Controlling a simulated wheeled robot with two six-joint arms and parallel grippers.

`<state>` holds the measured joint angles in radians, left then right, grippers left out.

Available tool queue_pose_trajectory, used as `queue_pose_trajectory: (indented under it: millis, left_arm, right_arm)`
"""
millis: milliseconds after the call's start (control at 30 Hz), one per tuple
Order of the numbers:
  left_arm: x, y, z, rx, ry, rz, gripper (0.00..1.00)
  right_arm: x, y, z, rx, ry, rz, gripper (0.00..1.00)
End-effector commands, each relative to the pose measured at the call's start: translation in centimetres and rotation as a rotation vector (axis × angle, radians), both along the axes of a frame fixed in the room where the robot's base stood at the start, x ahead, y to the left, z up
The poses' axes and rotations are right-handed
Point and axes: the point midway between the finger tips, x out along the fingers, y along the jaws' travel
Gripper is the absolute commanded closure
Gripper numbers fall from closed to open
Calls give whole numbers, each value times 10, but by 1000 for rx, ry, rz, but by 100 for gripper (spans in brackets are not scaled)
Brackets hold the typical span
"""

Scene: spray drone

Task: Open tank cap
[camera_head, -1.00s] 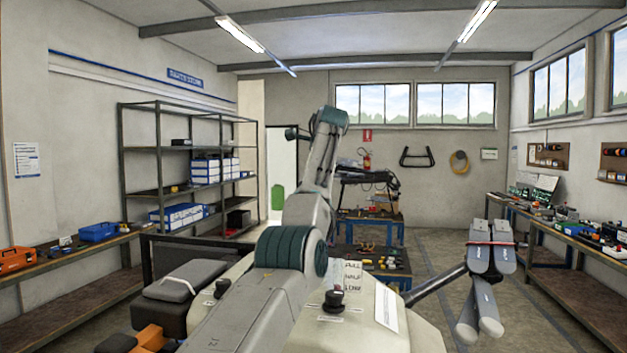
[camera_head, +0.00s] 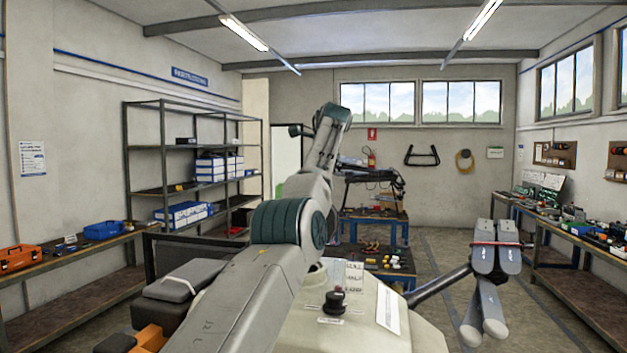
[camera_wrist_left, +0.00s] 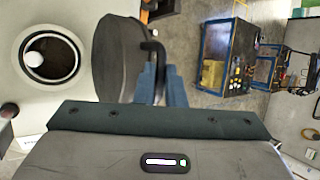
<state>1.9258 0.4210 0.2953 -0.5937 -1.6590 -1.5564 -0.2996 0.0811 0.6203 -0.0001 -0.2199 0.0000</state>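The tank cap (camera_wrist_left: 118,58) is a dark round lid standing tilted beside a round opening (camera_wrist_left: 50,55) in the pale drone body in the left wrist view. A white rounded part shows inside the opening. A black bent handle (camera_wrist_left: 154,58) runs along the lid's edge. My left gripper's (camera_wrist_left: 160,85) blue-grey fingers are close together around this handle. In the head view my left arm covers the cap and opening, and its fingers cannot be made out. The drone body (camera_head: 365,322) shows in front of me. My right gripper is not in view.
A black knob (camera_head: 335,301) stands on the drone body. A folded drone arm (camera_head: 487,275) sticks out to the right. A blue-framed workbench (camera_head: 372,262) stands behind the drone, with open floor to its right. A shelf rack (camera_head: 163,155) is at left.

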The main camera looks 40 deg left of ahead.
Motion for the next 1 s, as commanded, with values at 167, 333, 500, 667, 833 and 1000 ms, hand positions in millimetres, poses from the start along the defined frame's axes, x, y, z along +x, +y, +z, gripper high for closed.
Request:
queue_pose_trajectory:
  millis: [167, 333, 500, 667, 833, 1000]
  left_arm:
    - [0, 0, 3, 3, -5, 1, 68]
    - [0, 0, 2, 2, -3, 1, 68]
    - [-1, -4, 6, 1, -3, -1, 68]
    - [-7, -20, 28, 3, -6, -3, 68]
    - [-14, -41, 58, 3, -6, -3, 68]
    - [-21, -56, 79, 3, -6, -1, 68]
  right_arm:
    - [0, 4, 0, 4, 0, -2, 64]
    - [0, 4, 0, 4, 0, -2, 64]
    - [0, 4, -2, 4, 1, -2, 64]
    - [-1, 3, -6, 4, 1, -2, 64]
    - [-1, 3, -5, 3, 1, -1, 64]
    - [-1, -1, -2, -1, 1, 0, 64]
